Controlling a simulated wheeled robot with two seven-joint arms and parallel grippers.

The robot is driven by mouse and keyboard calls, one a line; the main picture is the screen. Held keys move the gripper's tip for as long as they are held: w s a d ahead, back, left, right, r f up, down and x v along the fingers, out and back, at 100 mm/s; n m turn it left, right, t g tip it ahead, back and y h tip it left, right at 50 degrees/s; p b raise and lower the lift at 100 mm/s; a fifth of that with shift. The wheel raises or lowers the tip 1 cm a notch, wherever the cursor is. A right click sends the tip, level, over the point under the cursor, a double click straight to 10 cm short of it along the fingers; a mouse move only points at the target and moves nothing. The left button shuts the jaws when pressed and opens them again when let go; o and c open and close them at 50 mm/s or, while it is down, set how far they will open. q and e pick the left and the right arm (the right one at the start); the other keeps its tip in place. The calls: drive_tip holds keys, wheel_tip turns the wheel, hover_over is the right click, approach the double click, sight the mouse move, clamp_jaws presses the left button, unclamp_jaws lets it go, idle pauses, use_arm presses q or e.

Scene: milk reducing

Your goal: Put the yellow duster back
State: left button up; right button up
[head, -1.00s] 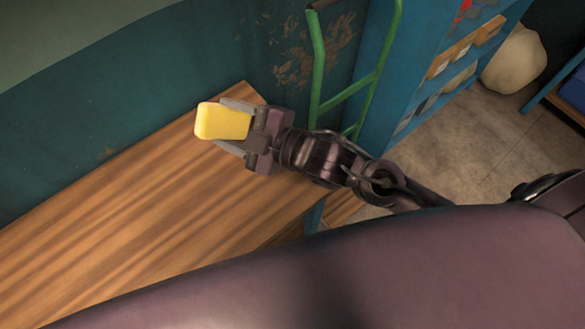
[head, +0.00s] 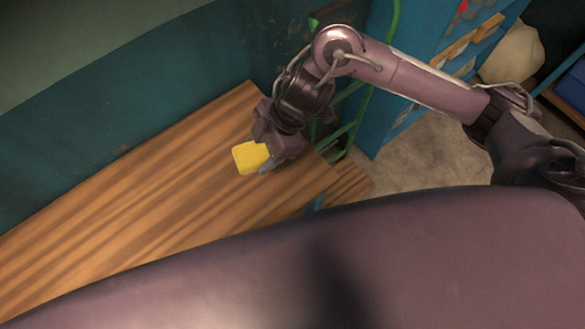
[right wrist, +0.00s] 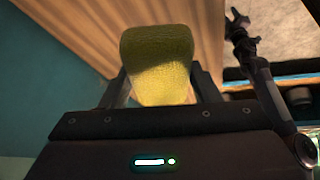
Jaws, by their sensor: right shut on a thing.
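The yellow duster (head: 250,157) is a small block with rounded edges. My right gripper (head: 264,156) is shut on it, over the right end of the wooden table (head: 130,215). In the right wrist view the duster (right wrist: 158,62) sits between the two fingers (right wrist: 160,90), with the wood grain behind it. I cannot tell whether the duster touches the table top.
The table top is otherwise bare. A teal wall (head: 110,120) runs along its far side. A green metal frame (head: 350,125) and a blue shelf unit (head: 400,110) stand beyond its right end. A pale sack (head: 515,55) is at the far right.

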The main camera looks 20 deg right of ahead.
drive_tip(key=r+m+h, duration=0.1)
drive_tip(key=m, duration=0.1)
hover_over(289, 175)
drive_tip(key=d, duration=0.1)
drive_tip(key=f, duration=1.5)
drive_tip(key=shift+d+b, duration=0.2)
drive_tip(key=shift+b, duration=0.15)
drive_tip(key=shift+f, duration=2.3)
drive_tip(key=o, duration=0.9)
drive_tip(key=v, duration=1.2)
drive_tip(key=shift+w+r+b, duration=0.1)
drive_tip(key=shift+w+b, duration=0.05)
drive_tip(key=shift+b, duration=0.25)
